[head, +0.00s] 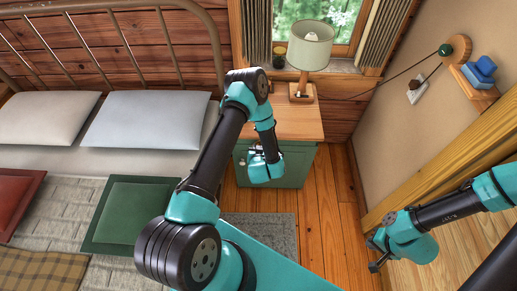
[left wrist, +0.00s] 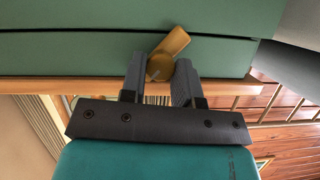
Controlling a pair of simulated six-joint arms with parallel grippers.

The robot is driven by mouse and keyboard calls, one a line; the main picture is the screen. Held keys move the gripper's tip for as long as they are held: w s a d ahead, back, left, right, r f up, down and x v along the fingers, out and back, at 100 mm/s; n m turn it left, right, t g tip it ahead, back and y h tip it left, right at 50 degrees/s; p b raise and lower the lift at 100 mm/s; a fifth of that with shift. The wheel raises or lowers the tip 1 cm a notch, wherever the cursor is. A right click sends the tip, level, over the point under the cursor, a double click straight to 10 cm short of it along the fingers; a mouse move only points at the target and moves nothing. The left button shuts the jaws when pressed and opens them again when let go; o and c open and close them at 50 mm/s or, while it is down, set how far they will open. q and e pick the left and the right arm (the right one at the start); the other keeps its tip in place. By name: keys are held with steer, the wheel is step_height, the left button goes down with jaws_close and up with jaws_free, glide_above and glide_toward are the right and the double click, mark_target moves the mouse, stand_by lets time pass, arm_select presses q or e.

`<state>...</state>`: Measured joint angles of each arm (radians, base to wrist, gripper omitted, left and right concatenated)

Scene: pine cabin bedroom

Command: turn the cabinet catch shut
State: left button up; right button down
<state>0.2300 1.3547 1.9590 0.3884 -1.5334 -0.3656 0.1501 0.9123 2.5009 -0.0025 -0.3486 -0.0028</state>
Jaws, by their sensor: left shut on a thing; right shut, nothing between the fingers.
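The green bedside cabinet (head: 293,168) stands beside the bed under a wooden top. Its green front (left wrist: 75,50) fills the upper part of the left wrist view, with a seam running across it. The brass catch (left wrist: 172,44) is a short bar on a round hub, slanting across that seam. My left gripper (left wrist: 160,75) is shut on the catch, with a finger on each side of its hub. In the head view my left gripper (head: 262,158) is at the cabinet front, and the catch is hidden. My right gripper (head: 375,257) is shut and empty, away at the lower right.
A lamp (head: 309,50) stands on the cabinet's wooden top (head: 285,125). The bed with pillows (head: 145,119) and a green cushion (head: 128,215) is on the left. A grey rug (head: 270,228) lies before the cabinet. A wall shelf (head: 475,86) holds blue things at the right.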

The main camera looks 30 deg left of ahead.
arm_select(q)
steer(key=shift+s+a+n+t+h, duration=0.1)
steer(key=shift+n+t+h, duration=0.45)
steer(key=shift+n+h, duration=0.55)
steer(key=shift+s+a+n+t+h, duration=0.1)
steer(key=shift+n+t+h, duration=0.5)
steer(key=shift+n, duration=0.9)
steer(key=shift+w, duration=0.1)
steer(key=o, duration=0.9)
